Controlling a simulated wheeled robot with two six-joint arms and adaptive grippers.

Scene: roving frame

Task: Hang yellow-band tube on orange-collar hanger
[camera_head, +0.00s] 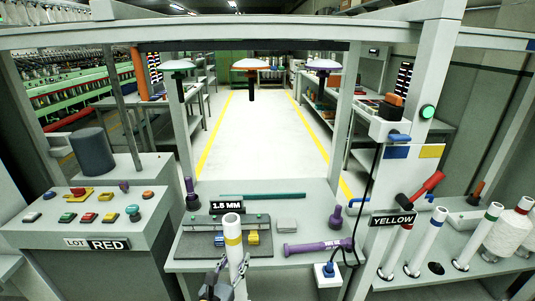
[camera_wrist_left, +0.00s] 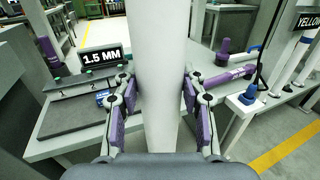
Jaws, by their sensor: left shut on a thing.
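The yellow-band tube (camera_head: 233,258) is white with a yellow band near its open top. It stands roughly upright at the front of the bench. My left gripper (camera_head: 222,284) is shut on it low down. In the left wrist view the purple-padded fingers of my left gripper (camera_wrist_left: 160,100) close on both sides of the white tube (camera_wrist_left: 160,50). The orange-collar hanger (camera_head: 250,64) hangs from the overhead beam at centre, with a dark stem below its disc. It is bare and well beyond and above the tube. My right gripper is not in view.
Hangers with a green collar (camera_head: 177,65) and a purple collar (camera_head: 323,65) flank the orange one; both look bare. A 1.5 MM sign (camera_head: 227,207) and a purple tool (camera_head: 318,247) are on the bench. Several tubes stand at right by the YELLOW sign (camera_head: 393,219).

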